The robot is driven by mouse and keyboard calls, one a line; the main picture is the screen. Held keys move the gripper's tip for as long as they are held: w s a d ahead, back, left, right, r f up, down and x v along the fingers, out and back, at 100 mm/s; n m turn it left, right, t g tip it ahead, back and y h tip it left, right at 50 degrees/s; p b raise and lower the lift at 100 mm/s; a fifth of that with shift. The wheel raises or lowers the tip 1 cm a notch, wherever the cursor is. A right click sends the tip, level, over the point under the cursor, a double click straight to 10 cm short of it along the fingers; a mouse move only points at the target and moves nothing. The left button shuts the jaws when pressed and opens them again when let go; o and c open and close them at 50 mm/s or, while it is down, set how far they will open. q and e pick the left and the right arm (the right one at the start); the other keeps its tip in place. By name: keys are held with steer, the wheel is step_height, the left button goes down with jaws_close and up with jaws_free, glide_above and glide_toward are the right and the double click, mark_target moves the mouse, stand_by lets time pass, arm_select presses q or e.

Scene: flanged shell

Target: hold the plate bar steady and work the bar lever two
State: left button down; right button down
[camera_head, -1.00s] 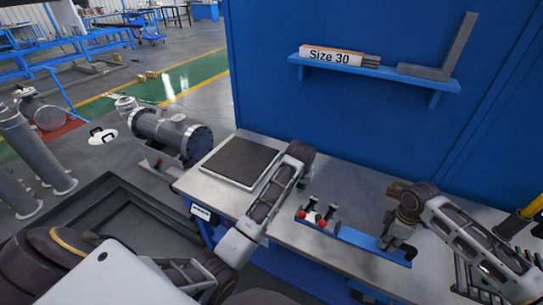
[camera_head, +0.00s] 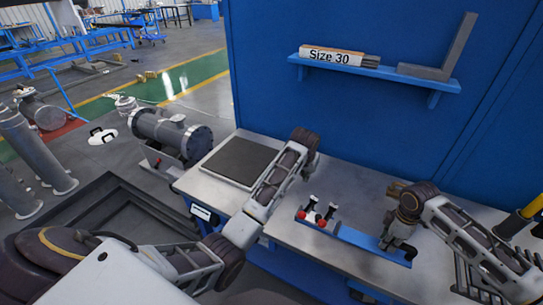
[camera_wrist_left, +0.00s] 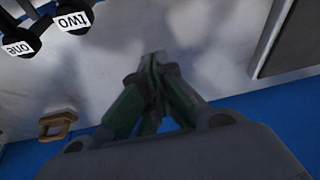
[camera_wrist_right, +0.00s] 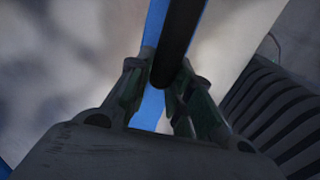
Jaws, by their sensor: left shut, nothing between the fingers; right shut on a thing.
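The blue plate bar (camera_head: 352,236) lies along the front of the bench top. Two dark levers with pale tops stand at its left end, with red parts at their base. In the left wrist view, lever two (camera_wrist_left: 72,19) and lever one (camera_wrist_left: 18,46) show their labels at the upper left. My left gripper (camera_wrist_left: 156,62) is shut and empty, apart from both levers; in the head view its fingers are mostly hidden behind my wrist. My right gripper (camera_wrist_right: 168,82) is shut on a black bar-like part of the plate bar, at its right end.
A dark square pad in a light tray (camera_head: 240,162) lies at the bench's left. A blue shelf (camera_head: 375,70) on the back panel bears a Size 30 box (camera_head: 332,56) and a grey angle piece (camera_head: 440,60). A flanged shell (camera_head: 172,132) stands left of the bench.

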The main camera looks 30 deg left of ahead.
arm_select(q)
steer(key=v, duration=0.9)
steer(key=shift+w+a+f+n+t+y, duration=0.2)
steer(key=shift+w+a+f+n+y, duration=0.85)
steer(key=shift+a, duration=3.45)
steer(key=shift+w+a+f+n+t+y, duration=0.2)
steer(key=shift+a+f+y, duration=1.7)
steer(key=shift+a, duration=2.55)
steer(key=shift+w+a+f+n+t+y, duration=0.2)
steer(key=shift+w+a+f+n+y, duration=0.4)
steer(key=shift+a+f, duration=2.8)
steer(key=shift+a+r, duration=1.1)
steer(key=shift+r, duration=0.05)
arm_select(e)
steer(key=c, duration=1.2)
jaws_free()
steer(key=shift+r, duration=0.1)
steer(key=shift+r, duration=5.9)
